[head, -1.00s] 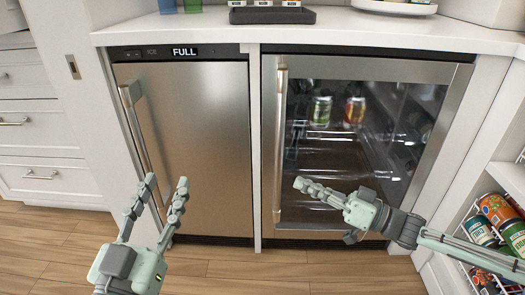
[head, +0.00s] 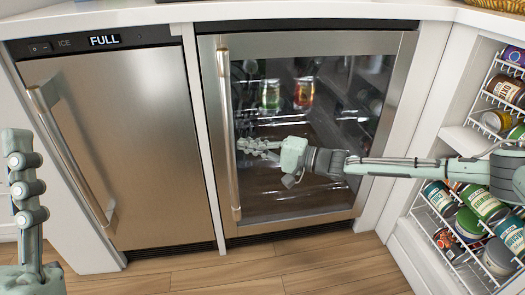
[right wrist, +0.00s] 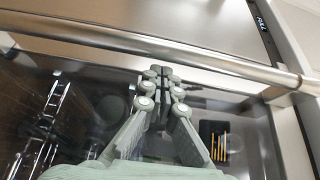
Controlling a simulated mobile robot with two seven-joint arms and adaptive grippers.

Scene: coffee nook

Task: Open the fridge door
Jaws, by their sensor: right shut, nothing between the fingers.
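The fridge has a glass door (head: 345,190) with a steel frame, and it is closed. Its long upright bar handle (head: 228,130) is on the door's left side. My right gripper (head: 243,146) is in front of the glass, just right of the handle, with its fingers shut and empty, pointing at the bar. In the right wrist view the handle (right wrist: 130,48) crosses beyond the shut fingertips (right wrist: 158,72), and I see no grip on it. My left gripper (head: 22,185) is at the left edge; only part shows, so its opening is unclear.
A steel ice maker (head: 125,140) with its own bar handle stands left of the fridge. Cans sit in wire racks (head: 465,225) on the right, close to my right arm. Wood floor (head: 290,270) lies clear in front.

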